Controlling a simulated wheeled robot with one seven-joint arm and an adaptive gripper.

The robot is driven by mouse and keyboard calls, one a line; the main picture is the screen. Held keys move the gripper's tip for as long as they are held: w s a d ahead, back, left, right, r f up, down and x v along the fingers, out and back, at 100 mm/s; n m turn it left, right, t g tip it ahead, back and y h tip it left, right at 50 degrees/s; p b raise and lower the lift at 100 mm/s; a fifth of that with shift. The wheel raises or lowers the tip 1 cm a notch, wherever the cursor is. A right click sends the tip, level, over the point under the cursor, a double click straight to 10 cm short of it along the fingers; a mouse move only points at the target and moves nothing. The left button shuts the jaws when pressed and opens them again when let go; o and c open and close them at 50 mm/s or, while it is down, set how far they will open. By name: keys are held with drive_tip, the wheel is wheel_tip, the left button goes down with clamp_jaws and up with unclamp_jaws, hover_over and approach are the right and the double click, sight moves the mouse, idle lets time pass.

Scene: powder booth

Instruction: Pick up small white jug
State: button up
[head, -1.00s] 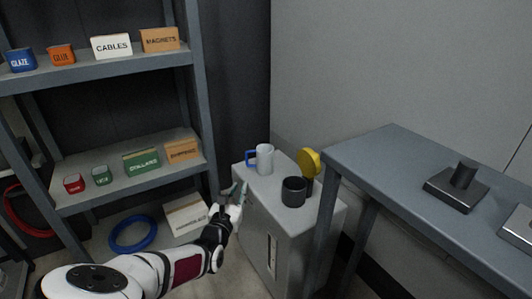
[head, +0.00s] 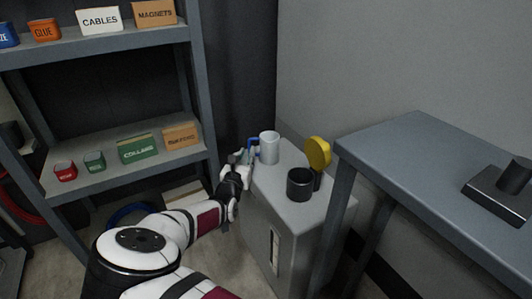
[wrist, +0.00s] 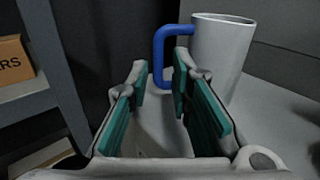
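The small white jug (head: 269,147) stands upright on the grey cabinet top, near its back left corner. Its blue handle (wrist: 160,50) points left in the wrist view, and the white body (wrist: 222,50) is to the right of it. My gripper (head: 246,156) is just left of the jug in the head view, close to the handle. In the wrist view my gripper (wrist: 158,85) is open, with a gap between its teal-padded fingers. The handle shows beyond the fingertips, in line with the gap. Whether a fingertip touches the jug, I cannot tell.
A dark cup (head: 300,184) and a yellow round object (head: 318,153) stand on the same cabinet (head: 285,222), right of the jug. A shelf rack (head: 130,180) with labelled boxes is at left. A grey table (head: 430,160) stands at right.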

drive_tip(key=w+b, duration=0.1)
drive_tip(key=w, duration=0.1)
drive_tip(key=w+b, duration=0.1)
drive_tip(key=w, duration=0.1)
drive_tip(key=shift+d+f+b, duration=0.25)
drive_tip(key=shift+f+b, duration=0.05)
drive_tip(key=shift+f, duration=0.05)
drive_tip(key=shift+w, duration=0.45)
drive_tip(key=shift+r, duration=0.15)
clamp_jaws()
